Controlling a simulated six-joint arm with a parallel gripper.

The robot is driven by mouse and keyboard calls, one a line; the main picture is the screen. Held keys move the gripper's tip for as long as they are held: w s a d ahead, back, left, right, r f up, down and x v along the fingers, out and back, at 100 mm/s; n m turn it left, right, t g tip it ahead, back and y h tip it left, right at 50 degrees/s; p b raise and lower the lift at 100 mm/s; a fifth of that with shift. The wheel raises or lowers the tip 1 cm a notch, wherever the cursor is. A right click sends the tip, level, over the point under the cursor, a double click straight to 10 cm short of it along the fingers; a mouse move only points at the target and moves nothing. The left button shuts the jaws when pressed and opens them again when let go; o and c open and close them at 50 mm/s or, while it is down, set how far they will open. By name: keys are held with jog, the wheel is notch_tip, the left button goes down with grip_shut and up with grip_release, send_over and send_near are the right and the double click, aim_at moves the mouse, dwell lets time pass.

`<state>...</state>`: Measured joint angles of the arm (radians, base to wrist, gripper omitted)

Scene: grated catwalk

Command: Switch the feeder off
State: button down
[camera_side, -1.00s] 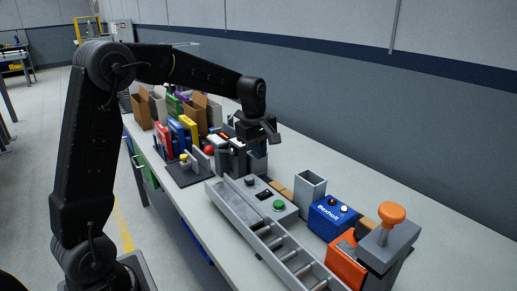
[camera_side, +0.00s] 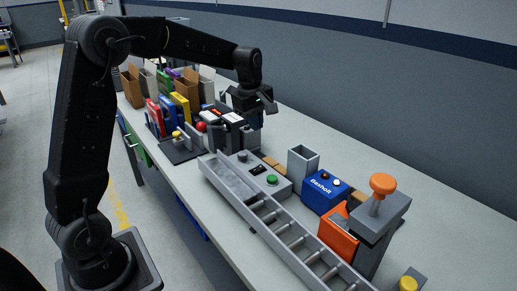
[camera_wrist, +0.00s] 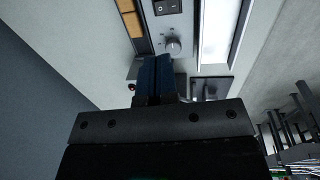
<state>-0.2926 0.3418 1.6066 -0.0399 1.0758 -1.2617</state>
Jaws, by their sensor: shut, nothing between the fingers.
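The feeder appears to be the grey trough with rollers (camera_side: 283,228) and its grey control box (camera_side: 284,190). On the box are a round knob (camera_side: 242,157), a black rocker switch (camera_side: 257,170) and a green button (camera_side: 272,180). The wrist view shows the knob (camera_wrist: 172,45) and the rocker switch (camera_wrist: 165,7) with white marks; which way the rocker is pressed I cannot tell. My gripper (camera_side: 257,118) is above the box's far end. Its blue fingers (camera_wrist: 155,60) are shut and empty, just short of the knob in the wrist view. Contact is not clear.
An open grey bin (camera_side: 303,162), a blue labelled box (camera_side: 325,190) and an orange-knobbed press (camera_side: 384,187) stand right of the box. The wall runs behind the bench.

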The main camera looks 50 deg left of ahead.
aim_at(257, 169)
jog(key=f, duration=0.4)
jog(key=w+f, duration=0.1)
jog(key=f, duration=0.8)
jog(key=shift+w+f, duration=0.3)
jog(key=shift+w+f, duration=0.1)
jog(key=shift+f, duration=0.15)
jog(key=shift+s+r, duration=0.15)
jog(key=shift+s, duration=0.7)
notch_tip(257, 169, up, 14)
jog(key=s, duration=0.1)
jog(key=shift+s, duration=0.35)
